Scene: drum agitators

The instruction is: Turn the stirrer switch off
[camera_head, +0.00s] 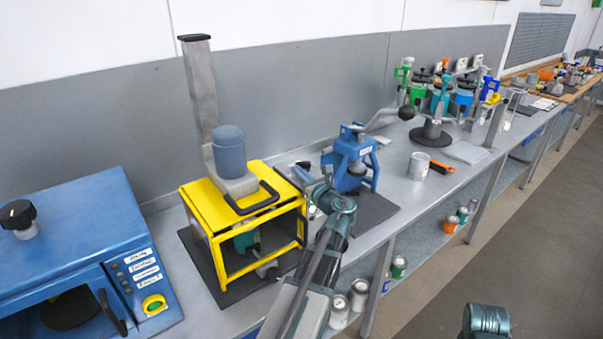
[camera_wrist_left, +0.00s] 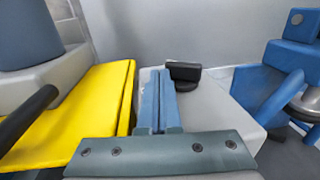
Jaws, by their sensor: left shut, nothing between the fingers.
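The stirrer is a yellow frame (camera_head: 215,205) with a grey column and a blue-grey motor (camera_head: 229,150). Its yellow top also shows at left in the wrist view (camera_wrist_left: 105,95). A grey box (camera_wrist_left: 205,105) stands beside the yellow frame. It carries a black switch-like knob (camera_wrist_left: 184,71), which shows as a small dark piece in the head view (camera_head: 304,164). My left gripper (camera_head: 299,172) is shut and empty over that box. In the wrist view its blue fingertips (camera_wrist_left: 155,72) are just left of the black knob; whether they touch is unclear. My right gripper is out of view.
A blue press (camera_head: 351,150) stands right of the stirrer, close to the gripper. A blue oven-like machine (camera_head: 85,250) stands at left. A grey can (camera_head: 419,166) and an orange-handled tool (camera_head: 442,167) lie farther right. The grey wall runs close behind.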

